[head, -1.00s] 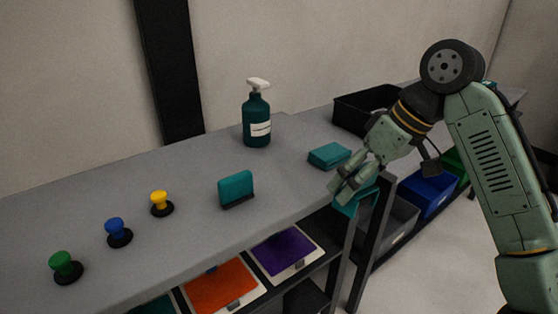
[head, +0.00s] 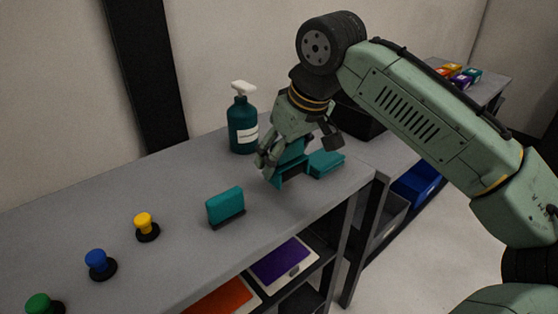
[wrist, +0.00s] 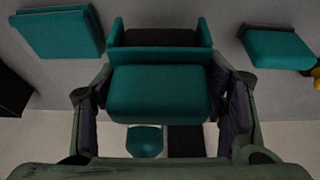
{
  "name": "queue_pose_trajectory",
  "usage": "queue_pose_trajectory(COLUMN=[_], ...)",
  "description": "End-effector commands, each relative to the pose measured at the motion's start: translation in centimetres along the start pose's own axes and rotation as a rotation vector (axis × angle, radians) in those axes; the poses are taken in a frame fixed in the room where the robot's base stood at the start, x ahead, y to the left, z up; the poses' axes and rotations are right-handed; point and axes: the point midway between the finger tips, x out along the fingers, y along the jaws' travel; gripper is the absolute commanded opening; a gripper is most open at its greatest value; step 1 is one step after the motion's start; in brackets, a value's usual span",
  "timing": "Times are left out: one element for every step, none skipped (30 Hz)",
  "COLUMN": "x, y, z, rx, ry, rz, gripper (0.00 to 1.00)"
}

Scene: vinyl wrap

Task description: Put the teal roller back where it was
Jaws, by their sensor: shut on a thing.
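My gripper (head: 270,160) is shut on the teal roller (head: 290,175) above the bench, left of the folded teal cloth (head: 325,163). In the wrist view the roller (wrist: 160,92) sits between both fingers, its wide teal block towards me and a teal frame with a dark inside beyond it. I cannot tell whether it touches the bench. An upright teal block with a dark base (head: 226,206) stands to the left; it also shows at right in the wrist view (wrist: 277,48). The cloth shows at upper left there (wrist: 60,32).
The teal spray bottle (head: 243,128) stands close behind my gripper. A black bin (head: 362,122) is partly hidden behind my arm. Yellow (head: 145,222), blue (head: 97,262) and green (head: 40,304) knobs line the left. Bare bench (head: 310,195) lies in front, towards its edge (head: 345,190).

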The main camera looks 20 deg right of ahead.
Motion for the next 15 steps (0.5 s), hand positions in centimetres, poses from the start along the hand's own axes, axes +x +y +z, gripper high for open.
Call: queue_pose_trajectory(x=[0.1, 0.3, 0.4, 0.6, 0.8, 1.1, 1.4, 1.9, 2.4, 2.8, 3.1, 3.5, 3.6, 3.8, 3.9], y=[-0.1, -0.2, -0.2, -0.2, -0.2, -0.2, -0.2, -0.2, -0.2, -0.2, -0.2, -0.2, -0.2, -0.2, -0.2], z=[-0.6, -0.8, -1.0, -1.1, -1.1, -0.9, -0.7, -0.5, -0.3, -0.1, 0.0, 0.1, 0.2, 0.2, 0.2], rx=[0.000, 0.000, 0.000, 0.001, 0.002, 0.002, 0.003, 0.004, 0.003, 0.003, 0.003, 0.002, 0.002, 0.002, 0.002], ry=[-0.001, 0.000, 0.000, 0.000, 0.000, -0.001, -0.002, -0.002, -0.002, -0.003, -0.001, -0.001, -0.001, 0.001, 0.002], rz=[0.002, 0.001, 0.001, 0.001, 0.001, 0.002, 0.002, 0.002, 0.002, 0.003, 0.003, 0.003, 0.003, 0.002, 0.002], gripper=[0.42, 0.42, 0.42, 0.42, 0.42, 0.42, 0.42, 0.42, 0.42, 0.42, 0.42, 0.42, 0.42, 0.42, 0.42])
